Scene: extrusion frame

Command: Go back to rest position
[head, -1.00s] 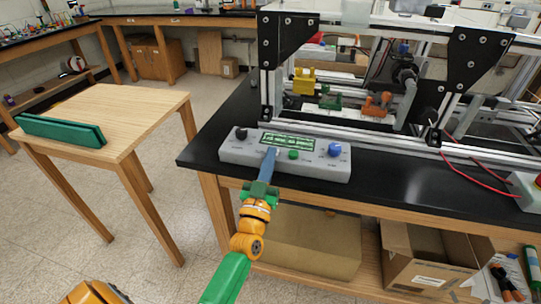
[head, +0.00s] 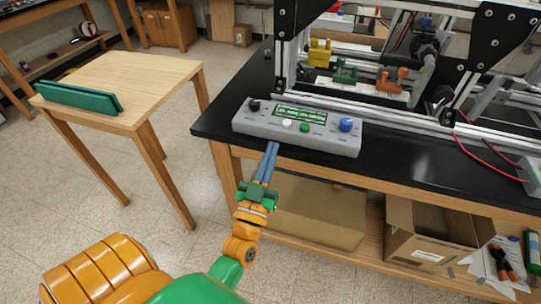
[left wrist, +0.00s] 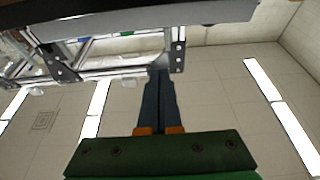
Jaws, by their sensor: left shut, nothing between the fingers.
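My left gripper (head: 268,163) is shut and empty, its blue fingers together. In the head view it is in front of the black bench's front edge, just below the grey control box. The grey control box (head: 262,122) lies on the bench with a green display, a black knob, a white button, a green button and a blue knob. The fingers look apart from the box. The left wrist view shows the closed fingers (left wrist: 160,95) pointing toward the metal frame's bars. My right gripper is not in view.
The black bench top (head: 400,163) carries the extrusion frame (head: 420,110) with yellow, green and orange parts. Red wires lie at the right. An open cardboard box (head: 425,250) stands on the shelf below. A wooden table (head: 150,80) with green panels is at the left, with free floor between.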

